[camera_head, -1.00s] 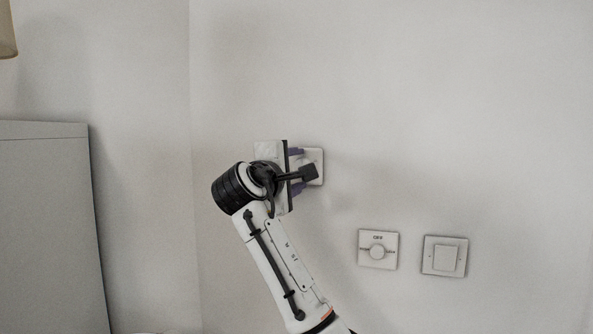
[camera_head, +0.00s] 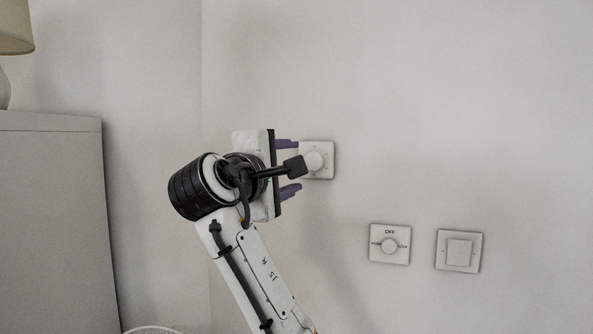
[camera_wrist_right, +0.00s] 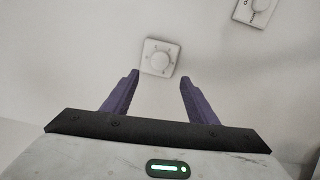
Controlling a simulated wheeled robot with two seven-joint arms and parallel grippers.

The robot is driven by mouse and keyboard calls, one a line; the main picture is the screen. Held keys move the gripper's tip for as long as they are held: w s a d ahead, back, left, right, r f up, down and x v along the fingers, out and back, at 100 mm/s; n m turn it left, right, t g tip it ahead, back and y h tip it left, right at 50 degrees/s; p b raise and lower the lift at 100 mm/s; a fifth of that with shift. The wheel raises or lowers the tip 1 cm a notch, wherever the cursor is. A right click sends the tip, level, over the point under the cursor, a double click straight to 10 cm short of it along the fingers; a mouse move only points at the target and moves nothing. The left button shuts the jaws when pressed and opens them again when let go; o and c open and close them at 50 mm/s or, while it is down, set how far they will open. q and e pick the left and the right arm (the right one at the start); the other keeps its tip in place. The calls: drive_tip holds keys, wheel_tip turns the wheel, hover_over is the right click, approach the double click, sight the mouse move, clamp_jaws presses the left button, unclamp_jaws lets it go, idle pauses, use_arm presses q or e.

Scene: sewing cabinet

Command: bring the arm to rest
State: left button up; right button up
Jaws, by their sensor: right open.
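My right gripper (camera_head: 291,168) is open and empty, with its two purple fingers spread apart and pointing toward the wall. In the right wrist view the gripper (camera_wrist_right: 159,88) has clear space between its fingers. A white square wall plate with a round knob (camera_head: 318,160) is just beyond the fingertips, partly overlapped by the dark part on my wrist. In the right wrist view the knob plate (camera_wrist_right: 160,58) sits ahead of the fingers, apart from them. My left gripper is not in view.
On the wall to the right are a second knob plate marked OFF (camera_head: 389,244) and a square rocker switch (camera_head: 459,251). A grey cabinet (camera_head: 52,215) stands at left with a lamp (camera_head: 15,28) on it. The wall at upper right is bare.

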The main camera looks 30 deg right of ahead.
drive_tip(key=shift+s+a, duration=0.15)
drive_tip(key=shift+f, duration=0.1)
idle(0.3)
drive_tip(key=w+a+f+n+t+y, duration=0.1)
drive_tip(key=w+a+f+y, duration=0.15)
drive_tip(key=f, duration=0.85)
drive_tip(key=w+a+f+n+t+y, duration=0.1)
drive_tip(key=w+f+n+y, duration=0.2)
drive_tip(key=f, duration=0.8)
drive_tip(key=s+a+f+m+y, duration=0.1)
drive_tip(key=s+a+f+y, duration=0.15)
drive_tip(key=f, duration=0.95)
drive_tip(key=s+a+f+m+y, duration=0.1)
drive_tip(key=s+a+f+y, duration=0.15)
drive_tip(key=f, duration=0.95)
drive_tip(key=s+a+f+m+g+y, duration=0.1)
drive_tip(key=s+a+f+y, duration=0.1)
drive_tip(key=s+f, duration=0.45)
drive_tip(key=s+a+f+m+g+y, duration=0.1)
drive_tip(key=s+a+f+y, duration=0.1)
drive_tip(key=s+f, duration=0.45)
drive_tip(key=s+a+f+m+g+y, duration=0.1)
drive_tip(key=s+f+m, duration=0.2)
drive_tip(key=s, duration=0.6)
drive_tip(key=s+a+f+m+g+y, duration=0.1)
drive_tip(key=s+f+m, duration=0.2)
drive_tip(key=s+f, duration=0.4)
drive_tip(key=shift+s+a+f, duration=0.2)
drive_tip(key=shift+s+f, duration=0.1)
drive_tip(key=shift+s, duration=0.75)
